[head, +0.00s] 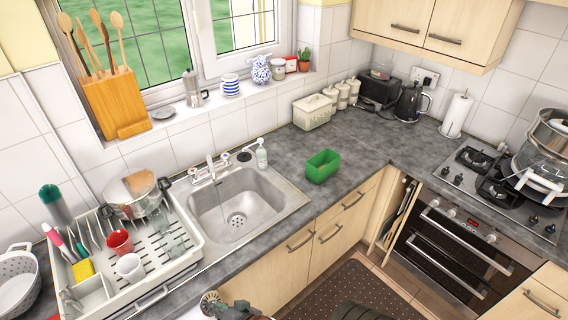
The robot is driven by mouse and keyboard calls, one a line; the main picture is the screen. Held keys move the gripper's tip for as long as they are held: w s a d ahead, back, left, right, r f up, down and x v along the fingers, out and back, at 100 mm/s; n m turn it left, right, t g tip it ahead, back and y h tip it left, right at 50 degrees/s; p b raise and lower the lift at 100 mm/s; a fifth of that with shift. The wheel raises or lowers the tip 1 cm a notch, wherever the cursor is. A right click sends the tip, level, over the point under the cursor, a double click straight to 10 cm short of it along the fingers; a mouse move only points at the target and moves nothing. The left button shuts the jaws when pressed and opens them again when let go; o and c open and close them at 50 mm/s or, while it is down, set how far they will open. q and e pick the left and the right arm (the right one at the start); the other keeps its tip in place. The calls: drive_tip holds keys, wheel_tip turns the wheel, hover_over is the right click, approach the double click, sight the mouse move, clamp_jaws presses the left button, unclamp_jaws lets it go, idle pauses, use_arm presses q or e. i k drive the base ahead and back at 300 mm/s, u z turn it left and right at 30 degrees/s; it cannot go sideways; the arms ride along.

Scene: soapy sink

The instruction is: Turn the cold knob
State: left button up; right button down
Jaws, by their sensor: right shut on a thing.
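The sink tap (211,170) stands at the back edge of the steel sink (285,207), with its spout pointing over the basin. It has one small knob on its left (193,174) and one on its right (224,159). I cannot tell from their markings which is cold. My right gripper (234,307) is at the bottom edge of the head view, in front of the counter and well apart from the tap. It is cut off by the frame. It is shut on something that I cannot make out. My left gripper is not in view.
A white dish rack (193,264) with a pot, cups and utensils stands left of the sink. A soap bottle (262,153) stands behind the basin. A green tub (322,166) is to its right. The basin looks empty. The counter right of the tub is clear.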

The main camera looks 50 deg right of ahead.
sight(225, 157)
drive_tip(key=z, duration=1.8)
